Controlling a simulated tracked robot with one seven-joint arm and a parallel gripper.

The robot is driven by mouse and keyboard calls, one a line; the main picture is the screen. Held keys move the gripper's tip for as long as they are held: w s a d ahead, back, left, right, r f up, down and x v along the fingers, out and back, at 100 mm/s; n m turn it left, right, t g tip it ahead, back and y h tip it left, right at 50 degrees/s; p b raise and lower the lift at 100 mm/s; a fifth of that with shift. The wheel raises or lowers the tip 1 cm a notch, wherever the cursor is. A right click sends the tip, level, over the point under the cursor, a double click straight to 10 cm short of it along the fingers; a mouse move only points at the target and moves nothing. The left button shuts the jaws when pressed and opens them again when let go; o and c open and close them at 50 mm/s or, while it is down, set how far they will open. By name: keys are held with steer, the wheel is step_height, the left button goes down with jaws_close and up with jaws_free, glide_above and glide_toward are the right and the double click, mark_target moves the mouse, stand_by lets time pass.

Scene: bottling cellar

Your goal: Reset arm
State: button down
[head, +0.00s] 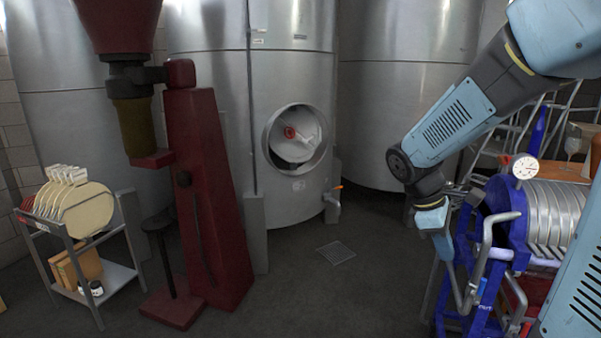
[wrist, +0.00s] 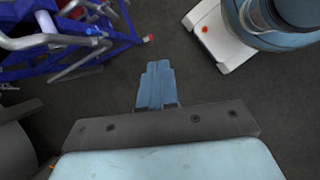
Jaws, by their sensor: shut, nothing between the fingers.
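My arm comes in from the upper right in the head view and bends down at the elbow beside the blue filter press. My gripper (head: 443,244) hangs pointing down, just left of the press. In the wrist view my gripper (wrist: 158,68) shows its two light blue fingers pressed together, with nothing between them. Bare dark floor lies beyond the fingertips. The gripper appears close to the press frame, but I cannot tell the exact gap.
The blue filter press (head: 512,215) with its gauge (head: 525,166) and pipes stands at right; its frame also shows in the wrist view (wrist: 95,55). A dark red machine (head: 205,190), steel tanks (head: 290,75) and a grey cart (head: 75,250) stand left and behind. The middle floor is clear.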

steer(key=s+a+r+m+t+y, duration=0.4)
steer(key=s+a+r+m+t, duration=0.2)
steer(key=s+r+m, duration=0.4)
steer(key=shift+s+a+r+m+t+y, duration=0.2)
steer(key=shift+m+t+y, duration=0.2)
steer(key=shift+m+t, duration=0.25)
stand_by(1.6)
